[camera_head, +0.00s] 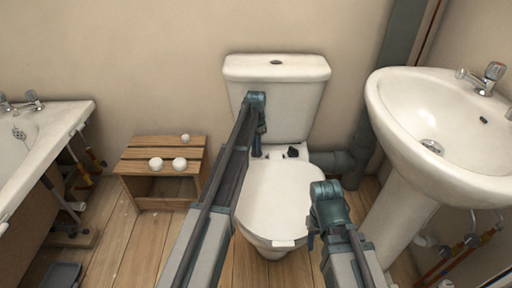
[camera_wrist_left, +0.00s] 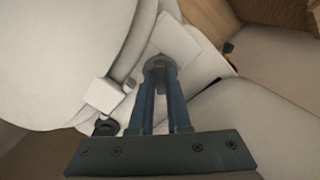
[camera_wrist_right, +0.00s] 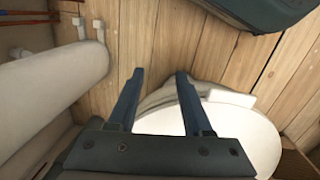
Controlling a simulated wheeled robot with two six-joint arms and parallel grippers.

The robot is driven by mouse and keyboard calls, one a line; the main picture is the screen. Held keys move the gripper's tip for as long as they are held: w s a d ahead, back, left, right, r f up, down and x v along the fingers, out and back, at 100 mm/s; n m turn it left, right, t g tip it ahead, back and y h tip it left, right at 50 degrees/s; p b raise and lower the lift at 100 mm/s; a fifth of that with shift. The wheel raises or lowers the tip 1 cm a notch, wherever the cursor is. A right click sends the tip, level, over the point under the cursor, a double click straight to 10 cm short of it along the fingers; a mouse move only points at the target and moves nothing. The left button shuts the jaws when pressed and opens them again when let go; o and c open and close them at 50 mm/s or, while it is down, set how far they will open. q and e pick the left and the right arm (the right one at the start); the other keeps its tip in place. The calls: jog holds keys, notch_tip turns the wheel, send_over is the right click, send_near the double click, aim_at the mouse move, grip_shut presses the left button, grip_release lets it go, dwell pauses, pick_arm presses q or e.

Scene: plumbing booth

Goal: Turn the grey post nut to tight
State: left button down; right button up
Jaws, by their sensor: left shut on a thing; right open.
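The grey post nut (camera_wrist_left: 158,62) shows in the left wrist view as a small grey round part on the white toilet ledge, between my left fingertips. My left gripper (camera_wrist_left: 160,68) is shut on it, pointing down behind the seat. In the head view my left gripper (camera_head: 257,150) reaches down between the cistern and the seat lid, and the arm and fingers hide the nut there. How tight the nut is cannot be told. My right gripper (camera_wrist_right: 160,75) is open and empty; in the head view it is at the right of the white toilet lid (camera_head: 280,200).
A dark fitting (camera_head: 292,152) sits right of my left gripper at the back of the seat. The cistern (camera_head: 275,72) stands close behind. A washbasin (camera_head: 400,125) is at the right. A wooden crate (camera_head: 135,165) with white balls and a bathtub (camera_head: 60,115) are at the left.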

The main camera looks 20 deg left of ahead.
pick_arm(q)
jog(key=shift+m, duration=0.3)
dwell(0.4)
jog(key=c, duration=0.9)
grip_release()
jog(key=shift+o, duration=0.2)
jog(key=shift+r, duration=0.15)
notch_tip(320, 180, up, 14)
jog(key=p, duration=1.3)
jog(key=shift+f+p, duration=0.2)
jog(key=shift+p, duration=0.2)
jog(key=shift+s, duration=0.1)
